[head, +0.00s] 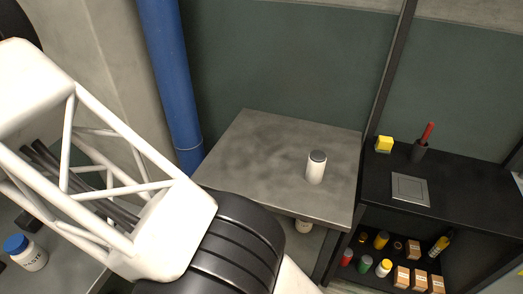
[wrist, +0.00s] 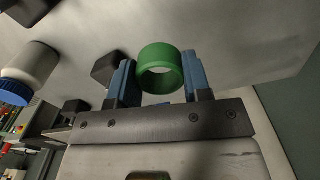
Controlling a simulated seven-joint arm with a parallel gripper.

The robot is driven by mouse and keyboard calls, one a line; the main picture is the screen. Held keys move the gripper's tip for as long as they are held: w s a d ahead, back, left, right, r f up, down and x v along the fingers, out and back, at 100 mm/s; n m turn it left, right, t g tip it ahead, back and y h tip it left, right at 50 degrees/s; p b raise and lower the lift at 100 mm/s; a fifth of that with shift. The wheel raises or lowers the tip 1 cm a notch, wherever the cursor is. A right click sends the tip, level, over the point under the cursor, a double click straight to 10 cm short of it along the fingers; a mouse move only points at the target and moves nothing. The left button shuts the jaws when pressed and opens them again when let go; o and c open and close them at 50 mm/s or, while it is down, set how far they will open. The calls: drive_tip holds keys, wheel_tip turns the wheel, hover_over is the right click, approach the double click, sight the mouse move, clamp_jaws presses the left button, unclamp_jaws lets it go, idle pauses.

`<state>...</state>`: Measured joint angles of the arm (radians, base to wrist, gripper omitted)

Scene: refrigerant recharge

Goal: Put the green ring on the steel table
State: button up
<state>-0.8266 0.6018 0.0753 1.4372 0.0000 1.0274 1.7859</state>
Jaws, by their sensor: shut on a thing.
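The green ring (wrist: 159,51) is between the two blue-padded fingers of my gripper (wrist: 158,74) in the wrist view. The gripper is shut on it, and the ring's round opening faces the camera. The steel table (head: 255,140) is the grey-topped one in the middle of the head view, against the dark green wall. My arm covers its front left part. My gripper and the ring do not show in the head view. A grey surface fills the upper wrist view; the gap between it and the ring cannot be told.
A black shelf unit (head: 465,200) with several small bottles and boxes is at right. A blue pipe (head: 170,75) rises behind the table's left edge. A blue-capped jar (head: 30,256) is at lower left.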

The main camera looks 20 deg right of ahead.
drive_tip(key=w+d+f+m, duration=0.1)
drive_tip(key=w+d+m, duration=0.1)
drive_tip(key=d, duration=1.4)
drive_tip(key=w+d+f+m, duration=0.1)
drive_tip(key=w+d+m, duration=0.1)
drive_tip(key=d, duration=1.4)
drive_tip(key=w+d+f+m, duration=0.1)
drive_tip(key=w+d+m, duration=0.1)
drive_tip(key=d, duration=1.4)
drive_tip(key=s+d+f+m, duration=0.1)
drive_tip(key=s+d, duration=0.4)
drive_tip(key=d, duration=0.4)
drive_tip(key=s+d+f+m, duration=0.1)
drive_tip(key=s+d, duration=0.5)
drive_tip(key=d, duration=0.4)
drive_tip(key=s+d+f+m, duration=0.1)
drive_tip(key=s+d+m, duration=0.1)
drive_tip(key=s+d, duration=0.4)
drive_tip(key=shift+s+d, duration=0.1)
drive_tip(key=shift+d, duration=1.7)
drive_tip(key=shift+m, duration=0.7)
drive_tip(key=s+d, duration=0.2)
drive_tip(key=s, duration=0.1)
drive_tip(key=s+d+f, duration=0.1)
drive_tip(key=s+d, duration=0.3)
drive_tip(key=s, duration=0.1)
drive_tip(key=shift+s+d+f, duration=0.1)
drive_tip(key=shift+s+f, duration=0.2)
drive_tip(key=shift+f, duration=0.05)
